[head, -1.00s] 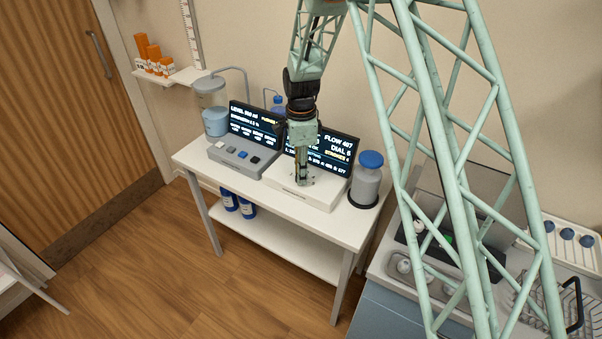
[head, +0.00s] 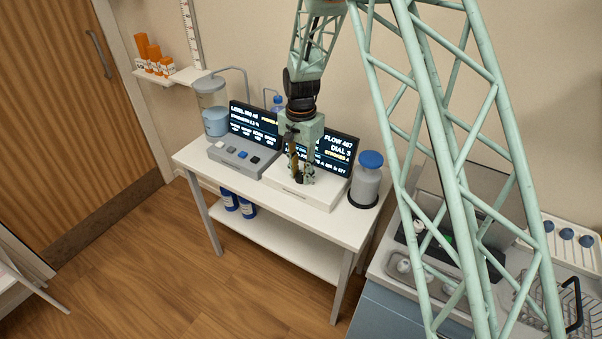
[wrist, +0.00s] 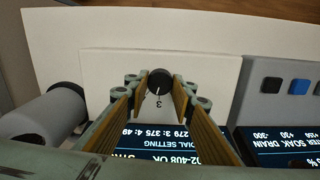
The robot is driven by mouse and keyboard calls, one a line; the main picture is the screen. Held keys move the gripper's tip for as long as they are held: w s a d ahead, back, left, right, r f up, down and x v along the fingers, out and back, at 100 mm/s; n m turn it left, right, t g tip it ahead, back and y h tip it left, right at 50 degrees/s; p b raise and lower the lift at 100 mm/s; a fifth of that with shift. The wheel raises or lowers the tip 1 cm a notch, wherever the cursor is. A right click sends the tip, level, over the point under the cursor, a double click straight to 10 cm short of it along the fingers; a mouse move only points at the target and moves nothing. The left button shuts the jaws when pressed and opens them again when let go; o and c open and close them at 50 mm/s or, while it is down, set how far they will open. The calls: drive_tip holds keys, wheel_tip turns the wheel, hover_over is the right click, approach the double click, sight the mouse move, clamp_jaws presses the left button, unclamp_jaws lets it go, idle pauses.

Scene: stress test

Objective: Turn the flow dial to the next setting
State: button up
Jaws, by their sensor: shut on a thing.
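The flow dial (wrist: 159,80) is a round black knob with a white pointer line, set in a white panel (wrist: 105,70). In the wrist view its pointer is by a printed 3. My gripper (wrist: 157,88) has a finger on each side of the dial and is shut on it. In the head view my gripper (head: 301,178) points down at the white unit (head: 322,194), and its fingers hide the dial.
A grey unit with buttons (head: 240,157) stands left of the white unit on the white table (head: 200,150). A grey canister with a blue lid (head: 368,180) stands close on the right. A clear tank (head: 213,110) is behind at left.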

drive_tip(key=n, duration=0.5)
drive_tip(key=shift+n, duration=0.3)
drive_tip(key=n, duration=0.9)
drive_tip(key=shift+n, duration=2.2)
drive_tip(key=o, duration=0.9)
drive_tip(key=shift+r, duration=0.2)
